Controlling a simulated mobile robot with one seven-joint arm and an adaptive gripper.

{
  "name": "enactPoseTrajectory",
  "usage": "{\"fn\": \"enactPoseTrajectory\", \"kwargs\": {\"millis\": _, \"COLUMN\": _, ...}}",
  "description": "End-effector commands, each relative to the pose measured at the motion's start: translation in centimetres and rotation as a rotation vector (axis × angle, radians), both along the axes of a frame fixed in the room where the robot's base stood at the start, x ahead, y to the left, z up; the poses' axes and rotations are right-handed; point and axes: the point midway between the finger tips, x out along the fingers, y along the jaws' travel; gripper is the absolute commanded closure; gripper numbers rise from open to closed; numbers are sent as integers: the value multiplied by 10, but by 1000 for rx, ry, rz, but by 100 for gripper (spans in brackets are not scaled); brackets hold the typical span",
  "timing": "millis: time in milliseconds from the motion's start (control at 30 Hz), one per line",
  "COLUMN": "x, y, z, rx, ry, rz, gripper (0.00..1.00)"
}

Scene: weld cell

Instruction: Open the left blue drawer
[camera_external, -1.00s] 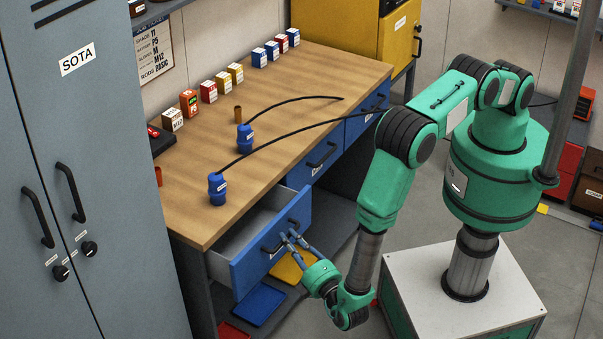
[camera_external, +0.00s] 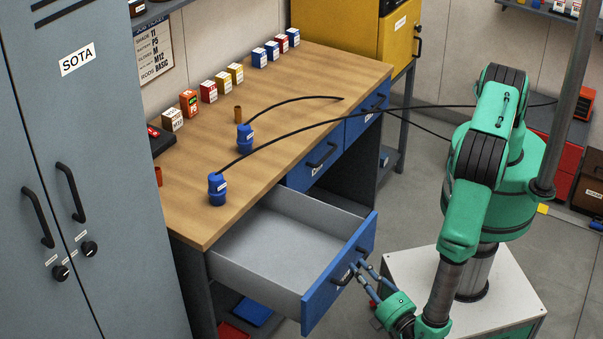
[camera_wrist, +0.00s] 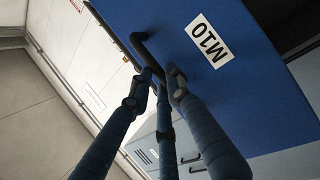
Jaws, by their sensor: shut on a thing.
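The left blue drawer (camera_external: 318,303) is pulled far out from under the wooden bench, and its grey inside (camera_external: 268,252) looks empty. My gripper (camera_external: 360,268) is shut on the black handle (camera_external: 341,277) at the drawer's front. In the wrist view my gripper's fingers (camera_wrist: 160,80) close around the handle (camera_wrist: 140,45), beside a white label reading M10 (camera_wrist: 208,40) on the blue front (camera_wrist: 250,70). The exact finger contact is partly hidden.
The bench top (camera_external: 270,140) carries small boxes and two blue connectors with black cables. Another blue drawer (camera_external: 318,165) to the right is shut. A grey locker (camera_external: 80,150) stands close at the left. Floor is open between the bench and my base.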

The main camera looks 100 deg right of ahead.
Motion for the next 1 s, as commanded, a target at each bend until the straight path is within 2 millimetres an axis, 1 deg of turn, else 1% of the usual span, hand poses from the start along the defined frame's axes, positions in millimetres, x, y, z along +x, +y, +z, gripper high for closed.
{"fn": "enactPoseTrajectory", "kwargs": {"millis": 300, "x": 1, "y": 2, "z": 0, "rx": 3, "ry": -2, "rz": 3, "gripper": 100}}
{"fn": "enactPoseTrajectory", "kwargs": {"millis": 333, "x": 1, "y": 2, "z": 0, "rx": 3, "ry": -2, "rz": 3, "gripper": 79}}
{"fn": "enactPoseTrajectory", "kwargs": {"millis": 367, "x": 1, "y": 2, "z": 0, "rx": 3, "ry": -2, "rz": 2, "gripper": 73}}
{"fn": "enactPoseTrajectory", "kwargs": {"millis": 400, "x": 1, "y": 1, "z": 0, "rx": 3, "ry": -2, "rz": 2, "gripper": 65}}
{"fn": "enactPoseTrajectory", "kwargs": {"millis": 433, "x": 1, "y": 1, "z": 0, "rx": 3, "ry": -2, "rz": 2, "gripper": 63}}
{"fn": "enactPoseTrajectory", "kwargs": {"millis": 767, "x": 0, "y": 2, "z": 0, "rx": 0, "ry": -1, "rz": 1, "gripper": 63}}
{"fn": "enactPoseTrajectory", "kwargs": {"millis": 867, "x": -1, "y": 4, "z": -1, "rx": 0, "ry": -1, "rz": 1, "gripper": 63}}
{"fn": "enactPoseTrajectory", "kwargs": {"millis": 1000, "x": -5, "y": 14, "z": -3, "rx": 0, "ry": -1, "rz": 2, "gripper": 63}}
